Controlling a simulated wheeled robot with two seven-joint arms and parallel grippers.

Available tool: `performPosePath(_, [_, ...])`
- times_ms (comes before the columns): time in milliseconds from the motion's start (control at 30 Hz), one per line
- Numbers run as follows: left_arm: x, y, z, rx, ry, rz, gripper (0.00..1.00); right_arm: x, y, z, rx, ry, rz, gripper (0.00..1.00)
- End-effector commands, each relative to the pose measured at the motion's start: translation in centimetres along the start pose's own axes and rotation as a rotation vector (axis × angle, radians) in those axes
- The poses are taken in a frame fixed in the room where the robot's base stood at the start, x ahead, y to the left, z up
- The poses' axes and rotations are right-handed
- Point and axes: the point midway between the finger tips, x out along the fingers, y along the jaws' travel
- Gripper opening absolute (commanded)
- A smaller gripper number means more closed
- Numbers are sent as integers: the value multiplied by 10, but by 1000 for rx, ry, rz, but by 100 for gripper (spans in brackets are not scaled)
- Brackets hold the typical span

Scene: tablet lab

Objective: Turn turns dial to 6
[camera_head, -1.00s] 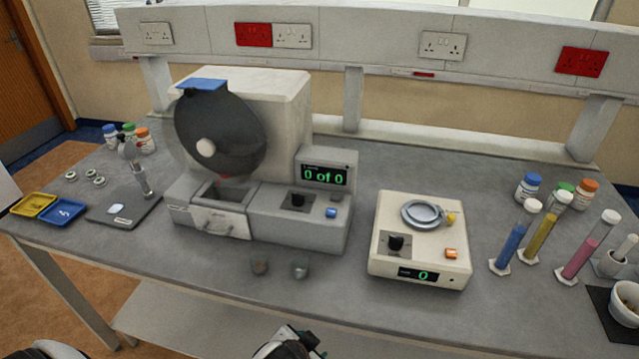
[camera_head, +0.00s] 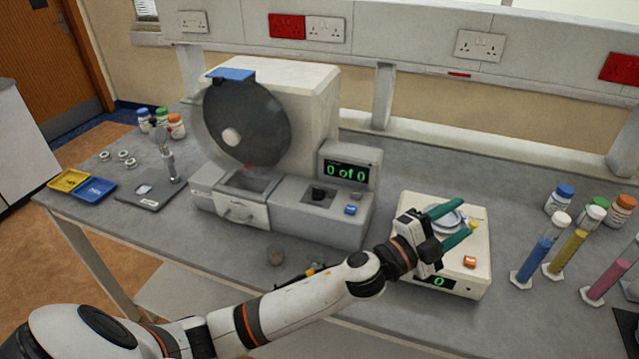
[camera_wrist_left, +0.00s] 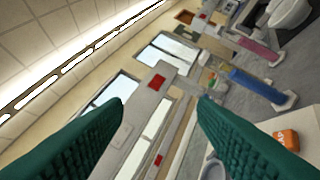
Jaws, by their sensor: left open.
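The grey drum machine (camera_head: 285,222) stands at the back of the bench, with a dark round drum and a green display (camera_head: 351,172) reading "0 of 0". A small black dial (camera_head: 319,194) sits on its front panel, left of a blue button (camera_head: 351,210). My left gripper (camera_head: 466,218) is open over the cream device (camera_head: 471,281), well to the right of that dial. Its green fingers stand apart with nothing between them, also in the left wrist view (camera_wrist_left: 160,125). The cream device's own black dial is hidden behind the gripper. My right gripper is not in view.
The cream device has a dish, an orange button (camera_head: 469,262) and a display (camera_head: 439,282) reading 0. Tubes of blue (camera_head: 534,261), yellow and pink liquid stand to its right. Yellow and blue trays (camera_head: 94,190) lie left.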

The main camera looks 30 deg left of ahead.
Motion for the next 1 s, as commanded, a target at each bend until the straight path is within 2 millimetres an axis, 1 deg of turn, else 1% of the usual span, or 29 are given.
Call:
performPosePath(33, [17, 5, 13, 123, -130, -24, 53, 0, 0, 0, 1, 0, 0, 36])
performPosePath(100, [31, 0, 29, 291, -308, -88, 53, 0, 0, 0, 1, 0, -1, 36])
performPosePath(167, [37, -7, 35, 435, -448, -166, 53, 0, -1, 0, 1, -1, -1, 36])
performPosePath(200, [39, -12, 34, 528, -532, -230, 53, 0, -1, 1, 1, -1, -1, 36])
performPosePath(267, [38, -19, 23, 666, -643, -346, 53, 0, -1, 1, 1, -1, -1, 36])
performPosePath(300, [35, -22, 10, 755, -704, -436, 53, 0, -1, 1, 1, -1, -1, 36])
performPosePath(367, [29, -20, -17, 875, -775, -587, 53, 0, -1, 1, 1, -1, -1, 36])
performPosePath(400, [22, -16, -39, 948, -808, -700, 53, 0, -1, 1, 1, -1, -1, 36])
performPosePath(467, [10, 0, -78, 1043, -833, -882, 53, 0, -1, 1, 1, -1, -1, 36])
performPosePath(500, [-1, 16, -104, 1091, -833, -1010, 53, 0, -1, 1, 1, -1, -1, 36])
performPosePath(533, [-10, 30, -123, 1119, -825, -1107, 53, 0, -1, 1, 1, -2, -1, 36])
performPosePath(567, [-20, 46, -142, 1139, -809, -1202, 53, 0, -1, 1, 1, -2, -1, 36])
performPosePath(600, [-33, 68, -164, 1154, -783, -1322, 53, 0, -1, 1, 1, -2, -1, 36])
performPosePath(667, [-54, 102, -191, 1157, -732, -1483, 53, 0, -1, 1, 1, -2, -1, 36])
performPosePath(700, [-67, 124, -204, 1149, -695, -1575, 53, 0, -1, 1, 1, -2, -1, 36])
performPosePath(800, [-94, 166, -225, 1111, -616, -1742, 53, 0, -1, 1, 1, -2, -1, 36])
performPosePath(833, [-100, 175, -228, 1099, -599, -1775, 53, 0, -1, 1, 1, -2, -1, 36])
performPosePath(900, [-109, 188, -233, 1079, -572, -1827, 53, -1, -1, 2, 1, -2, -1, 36])
performPosePath(1000, [-115, 191, -237, 1066, -560, -1855, 53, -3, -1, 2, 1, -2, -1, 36])
